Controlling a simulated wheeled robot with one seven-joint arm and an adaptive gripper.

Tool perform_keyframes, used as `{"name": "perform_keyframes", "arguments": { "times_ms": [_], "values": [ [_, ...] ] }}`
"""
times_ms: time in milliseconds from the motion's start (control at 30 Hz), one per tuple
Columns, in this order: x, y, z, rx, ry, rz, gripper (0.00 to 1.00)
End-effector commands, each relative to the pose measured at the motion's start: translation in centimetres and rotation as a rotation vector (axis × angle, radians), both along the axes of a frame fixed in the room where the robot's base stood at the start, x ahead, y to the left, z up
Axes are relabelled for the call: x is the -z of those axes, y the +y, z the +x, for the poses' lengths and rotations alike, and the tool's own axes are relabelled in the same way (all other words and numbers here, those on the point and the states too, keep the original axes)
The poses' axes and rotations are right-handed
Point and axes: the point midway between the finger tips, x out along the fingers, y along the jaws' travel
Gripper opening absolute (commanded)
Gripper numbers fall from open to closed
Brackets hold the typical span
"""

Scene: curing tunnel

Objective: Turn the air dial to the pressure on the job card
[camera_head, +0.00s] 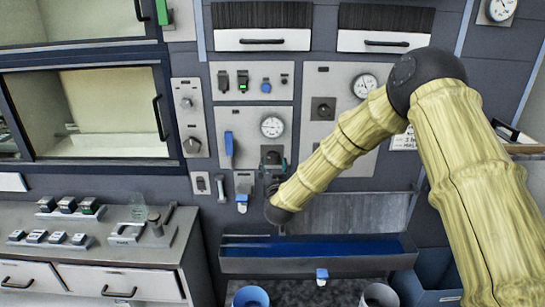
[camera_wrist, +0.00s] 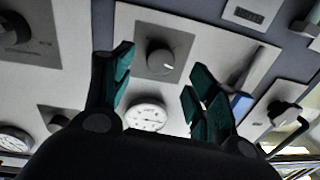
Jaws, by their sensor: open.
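My gripper (camera_head: 273,170) is in front of the middle panel in the head view, at the end of my arm. In the wrist view its teal fingers (camera_wrist: 160,72) are apart, with nothing between the pads. A dark round knob (camera_wrist: 160,62) on a grey square plate shows between and beyond the fingertips; contact cannot be told. A white gauge (camera_wrist: 147,115) sits beside this knob. In the head view the gauge (camera_head: 272,127) is above the knob (camera_head: 272,157), which my gripper partly hides.
A blue-handled lever (camera_head: 228,143) is left of the gauge. Another gauge (camera_head: 365,86) and a square-plated knob (camera_head: 323,108) are on the right panel. A blue-lined trough (camera_head: 310,247) lies below. A counter (camera_head: 100,250) with small blocks stands left.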

Motion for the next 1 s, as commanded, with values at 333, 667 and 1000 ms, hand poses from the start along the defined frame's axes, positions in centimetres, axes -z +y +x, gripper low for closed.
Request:
{"name": "perform_keyframes", "arguments": {
  "times_ms": [333,667,1000],
  "values": [
    [-0.1,0.3,4.3,0.0,0.001,0.0,0.58],
    [0.1,0.4,5.0,-0.001,0.001,0.0,0.58],
    [0.1,0.3,5.0,0.0,0.001,0.0,0.16]
  ]
}}
